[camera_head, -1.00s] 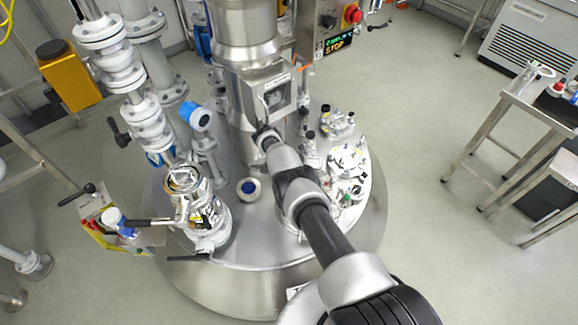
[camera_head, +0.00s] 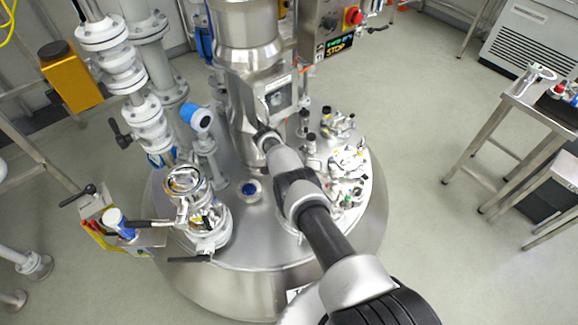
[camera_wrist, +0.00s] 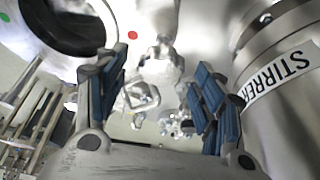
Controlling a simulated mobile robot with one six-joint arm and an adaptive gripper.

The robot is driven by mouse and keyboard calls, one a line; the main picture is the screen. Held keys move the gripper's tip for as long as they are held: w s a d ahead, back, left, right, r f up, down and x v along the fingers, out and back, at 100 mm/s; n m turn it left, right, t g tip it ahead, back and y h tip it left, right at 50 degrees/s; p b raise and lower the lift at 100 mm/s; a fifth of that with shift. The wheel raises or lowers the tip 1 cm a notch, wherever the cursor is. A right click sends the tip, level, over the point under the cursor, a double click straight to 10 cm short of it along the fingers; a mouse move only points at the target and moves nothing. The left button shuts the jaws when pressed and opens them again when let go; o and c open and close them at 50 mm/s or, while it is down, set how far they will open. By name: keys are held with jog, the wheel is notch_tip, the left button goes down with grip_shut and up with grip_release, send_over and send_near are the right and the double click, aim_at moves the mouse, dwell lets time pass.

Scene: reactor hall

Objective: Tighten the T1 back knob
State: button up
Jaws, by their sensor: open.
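My gripper (camera_wrist: 158,82) is open in the wrist view, with blue-padded fingers apart and nothing held. Between and beyond the fingers are pale, shiny fittings (camera_wrist: 178,124) on the vessel lid, too blurred to name. I cannot tell which of them is the T1 back knob. In the head view, my arm reaches over the steel lid (camera_head: 265,235) to the front of the central stirrer column (camera_head: 252,72), where the fingers cannot be made out. Small fittings with dark knobs (camera_head: 326,110) stand on the lid to the right of the column.
The stirrer housing (camera_wrist: 285,85), labelled STIRRER, is close at right in the wrist view; a round dark port (camera_wrist: 72,22) is upper left. Pipework (camera_head: 140,95) and a glass-topped fitting (camera_head: 200,215) crowd the lid's left. A steel table (camera_head: 520,105) stands right, across open floor.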

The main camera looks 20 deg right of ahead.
jog(key=shift+a+r, duration=0.1)
jog(key=shift+r, duration=0.1)
jog(key=shift+a+r, duration=0.15)
jog(key=shift+r, duration=0.3)
jog(key=shift+s+a+r, duration=0.15)
jog(key=shift+a+r, duration=0.1)
jog(key=shift+r, duration=0.3)
jog(key=v, duration=0.9)
jog(key=shift+r, duration=0.25)
jog(key=shift+s, duration=0.15)
